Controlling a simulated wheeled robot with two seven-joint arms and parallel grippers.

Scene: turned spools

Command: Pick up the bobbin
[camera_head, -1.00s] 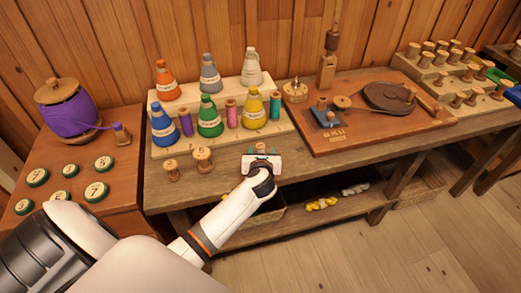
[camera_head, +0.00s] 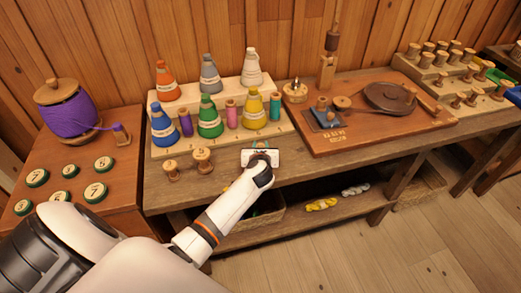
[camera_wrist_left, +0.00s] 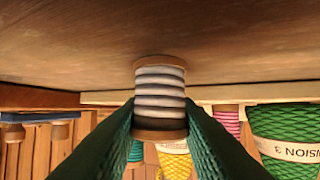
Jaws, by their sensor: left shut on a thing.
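The bobbin (camera_wrist_left: 160,88) has wooden end discs and pale grey-white thread. It shows in the left wrist view between the green fingers of my left gripper (camera_wrist_left: 160,106), which is shut on it. In the head view my left gripper (camera_head: 260,146) is over the front part of the bench, right of two bare wooden spools (camera_head: 203,160) (camera_head: 171,170). There the gripper mostly hides the bobbin. I cannot tell whether the bobbin still touches the bench. My right gripper is not in view.
A stepped pale rack (camera_head: 165,150) with coloured thread cones and small spools stands just behind the gripper. A wooden board (camera_head: 370,142) with a dark wheel lies to the right. A purple spool (camera_head: 68,112) stands on the left table. The bench front (camera_head: 330,165) is clear.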

